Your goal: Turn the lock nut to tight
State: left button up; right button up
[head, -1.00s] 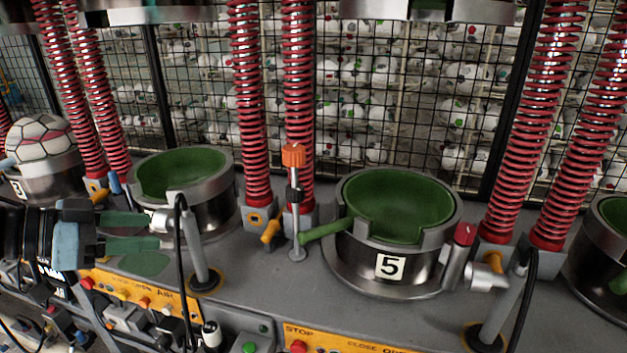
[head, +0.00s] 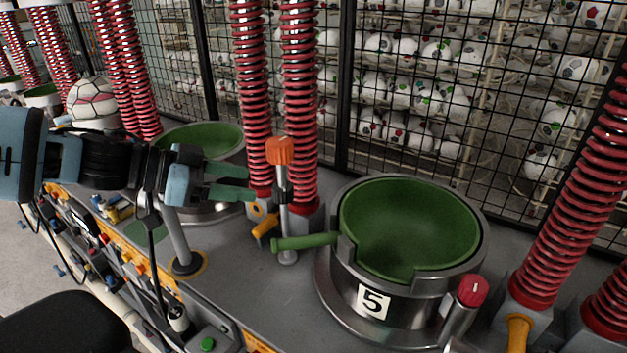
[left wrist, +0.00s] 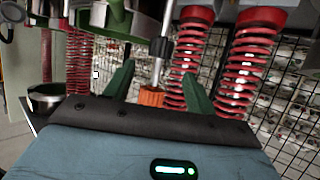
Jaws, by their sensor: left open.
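The orange lock nut (head: 279,150) caps an upright thin metal post, with a black collar below it, left of the green-lined press cup (head: 410,225) marked 5. My left gripper (head: 250,183) reaches in from the left with its green fingers apart and empty. In the head view its tips are just left of the post, slightly below the nut. In the left wrist view the nut (left wrist: 152,96) shows between the two fingers, upside down. I cannot tell whether the fingers touch it. My right gripper is not in view.
Red springs (head: 300,110) stand close behind the post. A green handle (head: 305,242) sticks out from the cup towards the post's lower part. A red knob (head: 473,290) sits at the cup's front right. Wire mesh closes the back.

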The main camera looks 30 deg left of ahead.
aim_at(278, 186)
pick_arm(q)
jog(key=shift+w+d+f, duration=0.2)
jog(key=shift+w+d, duration=0.2)
jog(key=b+x, duration=0.3)
jog(key=x, duration=0.2)
jog(key=shift+w+d+f, duration=0.15)
jog(key=shift+w+f, duration=0.05)
jog(key=shift+f, duration=0.05)
jog(key=shift+w+d+f+b, duration=0.1)
jog(key=shift+w+d+b, duration=0.2)
jog(key=shift+w+d, duration=0.35)
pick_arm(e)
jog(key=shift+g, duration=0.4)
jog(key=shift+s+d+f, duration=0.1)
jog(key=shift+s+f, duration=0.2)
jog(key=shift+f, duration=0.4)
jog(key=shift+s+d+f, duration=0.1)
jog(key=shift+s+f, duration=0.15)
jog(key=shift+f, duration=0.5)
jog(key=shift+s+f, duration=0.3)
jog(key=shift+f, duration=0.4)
pick_arm(q)
jog(key=shift+c, duration=0.3)
jog(key=c, duration=0.9)
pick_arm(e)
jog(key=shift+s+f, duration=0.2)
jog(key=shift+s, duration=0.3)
